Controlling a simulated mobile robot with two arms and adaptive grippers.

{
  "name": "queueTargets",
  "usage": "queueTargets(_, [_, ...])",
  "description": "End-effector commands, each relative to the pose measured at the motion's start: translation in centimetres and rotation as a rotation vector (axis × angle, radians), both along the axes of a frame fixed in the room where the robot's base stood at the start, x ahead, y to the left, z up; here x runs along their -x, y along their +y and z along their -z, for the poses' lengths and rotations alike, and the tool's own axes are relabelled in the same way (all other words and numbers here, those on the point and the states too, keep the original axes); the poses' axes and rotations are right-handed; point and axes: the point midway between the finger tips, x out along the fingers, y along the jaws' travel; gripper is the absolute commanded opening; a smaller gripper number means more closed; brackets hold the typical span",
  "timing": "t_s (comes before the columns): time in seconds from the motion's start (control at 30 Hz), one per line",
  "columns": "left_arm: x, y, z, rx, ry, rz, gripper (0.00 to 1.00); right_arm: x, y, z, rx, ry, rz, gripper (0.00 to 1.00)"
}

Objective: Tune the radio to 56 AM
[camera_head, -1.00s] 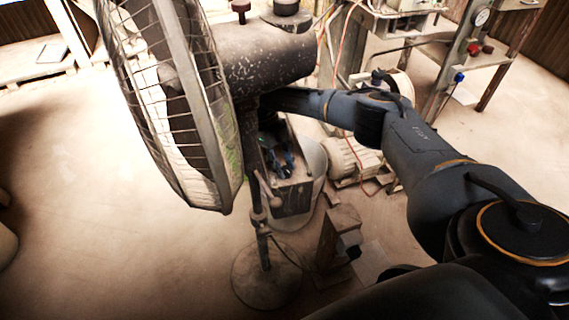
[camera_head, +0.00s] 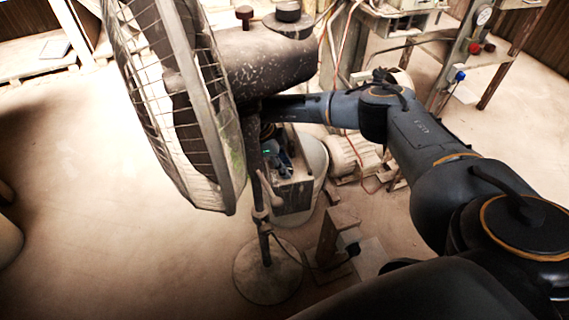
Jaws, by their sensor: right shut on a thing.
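A dusty box that looks like the radio (camera_head: 293,196) stands behind the fan's pole, with its top partly covered by my right gripper. My right arm comes in from the right and reaches behind the fan. The right gripper (camera_head: 279,160) is small, dark and partly hidden by the pole, at the top of the box. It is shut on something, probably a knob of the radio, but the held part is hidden. A small green light shows beside the gripper. I cannot read any dial or number. My left gripper is not in view.
A large dusty standing fan (camera_head: 185,100) fills the left middle, its round base (camera_head: 268,272) on the floor. A motor (camera_head: 352,152) lies behind my arm. A metal stand with a gauge (camera_head: 484,16) and red and blue knobs is at upper right. The floor at left is clear.

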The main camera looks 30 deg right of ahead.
Motion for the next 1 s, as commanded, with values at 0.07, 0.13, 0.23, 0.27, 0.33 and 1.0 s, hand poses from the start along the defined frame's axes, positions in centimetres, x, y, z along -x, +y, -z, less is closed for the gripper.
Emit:
queueTargets(0.07, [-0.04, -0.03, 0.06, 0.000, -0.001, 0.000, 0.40, -0.04, 0.05, 0.00, -0.002, -0.002, -0.009, 0.00])
queueTargets(0.13, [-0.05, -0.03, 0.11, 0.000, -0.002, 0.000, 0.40, -0.04, 0.06, 0.01, -0.002, -0.002, -0.012, 0.00])
queueTargets(0.23, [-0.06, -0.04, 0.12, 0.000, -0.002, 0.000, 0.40, -0.03, 0.06, 0.02, -0.002, -0.002, -0.013, 0.00])
queueTargets(0.27, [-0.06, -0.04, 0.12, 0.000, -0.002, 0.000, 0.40, -0.03, 0.06, 0.03, -0.002, -0.002, -0.013, 0.00])
queueTargets(0.33, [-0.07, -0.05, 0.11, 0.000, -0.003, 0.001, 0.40, -0.03, 0.06, 0.03, -0.002, -0.002, -0.013, 0.00])
queueTargets(1.0, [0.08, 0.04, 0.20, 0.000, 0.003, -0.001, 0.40, 0.02, 0.02, 0.02, 0.000, 0.000, -0.011, 0.54])
